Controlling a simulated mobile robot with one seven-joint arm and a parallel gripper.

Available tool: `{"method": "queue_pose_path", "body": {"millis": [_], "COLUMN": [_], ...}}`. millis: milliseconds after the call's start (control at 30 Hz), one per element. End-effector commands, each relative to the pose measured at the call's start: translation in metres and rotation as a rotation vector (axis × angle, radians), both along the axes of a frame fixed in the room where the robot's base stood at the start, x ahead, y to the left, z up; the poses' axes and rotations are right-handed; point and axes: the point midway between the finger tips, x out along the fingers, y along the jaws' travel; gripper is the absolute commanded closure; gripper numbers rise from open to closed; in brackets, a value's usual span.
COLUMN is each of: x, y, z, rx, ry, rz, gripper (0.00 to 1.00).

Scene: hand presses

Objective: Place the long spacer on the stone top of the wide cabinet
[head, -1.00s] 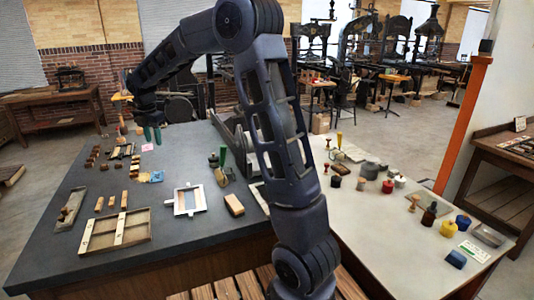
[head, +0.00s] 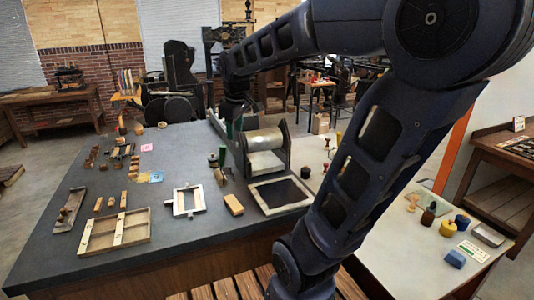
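I cannot tell for certain which piece is the long spacer. Several small wooden blocks (head: 111,202) stand behind that tray.
The roller press (head: 264,160) stands near the gripper, with a dark framed plate (head: 280,194) in front. A white frame (head: 188,200) and a tan block (head: 234,205) lie left of it. A pale table (head: 400,250) with small jars is at right. My arm hides part of it.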

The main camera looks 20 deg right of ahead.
Motion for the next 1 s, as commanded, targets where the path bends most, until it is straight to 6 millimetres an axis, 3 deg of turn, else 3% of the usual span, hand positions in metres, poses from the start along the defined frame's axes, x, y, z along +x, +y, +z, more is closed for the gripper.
{"method": "queue_pose_path", "body": {"millis": [200,433,600,1000], "x": [-0.061,-0.107,-0.120,-0.121], "y": [-0.034,-0.054,-0.058,-0.059], "z": [-0.014,-0.035,-0.043,-0.043], "rx": [0.114,0.220,0.255,0.260], "ry": [-0.048,-0.080,-0.089,-0.089], "rz": [-0.331,-0.599,-0.684,-0.693], "gripper": [0.63,0.63,0.63,0.63]}}
